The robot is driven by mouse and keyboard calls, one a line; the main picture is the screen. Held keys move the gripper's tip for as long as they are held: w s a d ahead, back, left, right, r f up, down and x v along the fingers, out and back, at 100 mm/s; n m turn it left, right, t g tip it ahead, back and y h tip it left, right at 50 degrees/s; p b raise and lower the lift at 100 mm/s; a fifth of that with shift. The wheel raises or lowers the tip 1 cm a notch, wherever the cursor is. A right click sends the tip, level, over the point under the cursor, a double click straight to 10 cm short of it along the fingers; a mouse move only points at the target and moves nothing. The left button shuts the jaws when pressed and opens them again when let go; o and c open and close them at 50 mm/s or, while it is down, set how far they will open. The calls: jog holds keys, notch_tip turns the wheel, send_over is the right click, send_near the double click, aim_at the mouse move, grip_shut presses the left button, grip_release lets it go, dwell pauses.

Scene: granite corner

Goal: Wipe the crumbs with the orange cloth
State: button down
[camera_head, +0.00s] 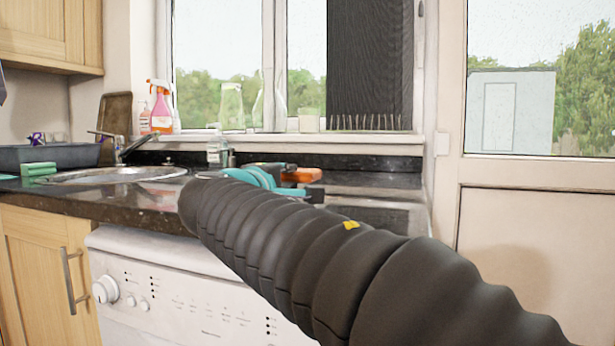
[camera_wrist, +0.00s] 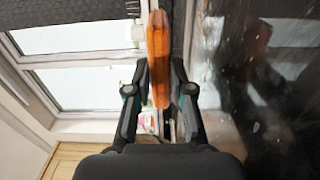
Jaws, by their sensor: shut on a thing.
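The orange cloth (camera_head: 303,175) is at my gripper (camera_head: 285,177), over the back right part of the dark counter in the head view. In the wrist view the orange cloth (camera_wrist: 158,55) stands as a narrow upright strip between the two fingers of my gripper (camera_wrist: 160,88), which is shut on it. Whether the cloth touches the counter cannot be told. Pale specks (camera_wrist: 256,127) lie on the dark counter at the right of the wrist view; I cannot tell crumbs from stone flecks and reflections. My arm hides much of the counter in the head view.
The counter (camera_head: 130,199) has a sink (camera_head: 115,175), tap (camera_head: 122,148) and green sponge (camera_head: 39,169) at left. A clear bottle (camera_head: 216,148) stands behind my gripper. A spray bottle (camera_head: 161,108) and glassware (camera_head: 232,107) stand on the windowsill. A white appliance (camera_head: 180,285) is below.

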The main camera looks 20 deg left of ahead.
aim_at(306, 177)
jog(key=shift+w+r, duration=0.15)
jog(key=shift+w, duration=0.8)
jog(key=shift+s+d+b, duration=0.15)
jog(key=shift+d+b, duration=0.7)
jog(key=shift+d, duration=1.05)
jog(key=shift+s+d+r, duration=0.1)
jog(key=shift+d+r, duration=0.05)
jog(key=shift+d, duration=1.25)
jog(key=shift+s+d+r, duration=0.1)
jog(key=shift+s+d, duration=0.05)
jog(key=shift+d, duration=1.2)
jog(key=shift+s+d+r, duration=0.1)
jog(key=shift+d+r, duration=0.05)
jog(key=shift+d, duration=1.25)
jog(key=shift+w+a+r+p, duration=0.15)
jog(key=shift+a+p, duration=0.2)
jog(key=shift+a, duration=1.65)
jog(key=shift+w+a+r+p, duration=0.1)
jog(key=shift+w+a+p, duration=0.2)
jog(key=shift+a, duration=1.75)
jog(key=shift+w+a+r+p, duration=0.1)
jog(key=shift+a+p, duration=0.3)
jog(key=shift+a, duration=1.6)
jog(key=shift+r+p, duration=2.25)
jog(key=shift+r, duration=0.7)
